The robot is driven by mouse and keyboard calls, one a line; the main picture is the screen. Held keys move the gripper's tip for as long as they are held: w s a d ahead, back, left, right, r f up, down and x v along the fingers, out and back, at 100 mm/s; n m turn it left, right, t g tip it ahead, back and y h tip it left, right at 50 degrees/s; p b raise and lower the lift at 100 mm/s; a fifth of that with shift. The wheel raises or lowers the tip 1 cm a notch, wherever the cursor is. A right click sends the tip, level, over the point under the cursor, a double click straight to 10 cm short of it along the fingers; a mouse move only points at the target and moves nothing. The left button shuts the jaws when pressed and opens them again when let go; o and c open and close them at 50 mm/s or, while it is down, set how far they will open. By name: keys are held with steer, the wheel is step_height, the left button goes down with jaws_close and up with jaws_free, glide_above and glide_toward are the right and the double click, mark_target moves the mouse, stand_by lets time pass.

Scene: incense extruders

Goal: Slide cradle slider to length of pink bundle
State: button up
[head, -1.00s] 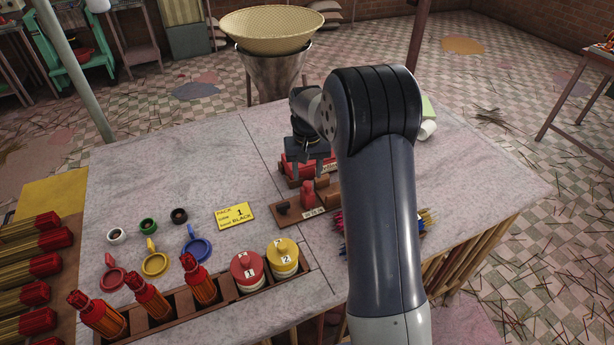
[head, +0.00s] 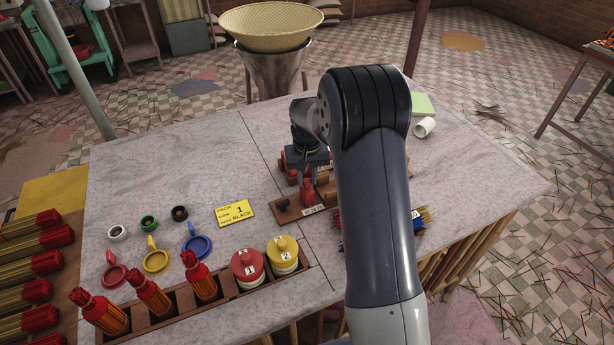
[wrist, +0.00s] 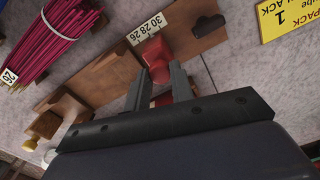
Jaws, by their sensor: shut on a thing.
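The wooden cradle (wrist: 105,90) runs diagonally across the wrist view, with a number scale reading 30, 28, 26 on its edge. Its red slider (wrist: 154,52) sits beside the scale; it also shows in the head view (head: 307,190). My gripper (wrist: 160,72) has one finger on each side of the red slider and is shut on it. The pink bundle (wrist: 62,38) lies beside the cradle at upper left in the wrist view, with a white tag reading 26. In the head view my arm hides part of the cradle and the bundles.
A yellow card (head: 235,213) lies left of the cradle. Bottles, lidded pots and a divided wooden tray (head: 230,308) line the table's front. Coloured rings and small cups stand behind them. A white cup (head: 425,127) lies at the right. The table's back left is clear.

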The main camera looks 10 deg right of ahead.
jaws_close()
steer(key=shift+w+d, duration=0.25)
steer(key=shift+d, duration=0.95)
steer(key=o, duration=0.8)
jaws_free()
step_height(320, 180, up, 11)
steer(key=shift+f+b, duration=0.1)
steer(key=shift+b, duration=0.9)
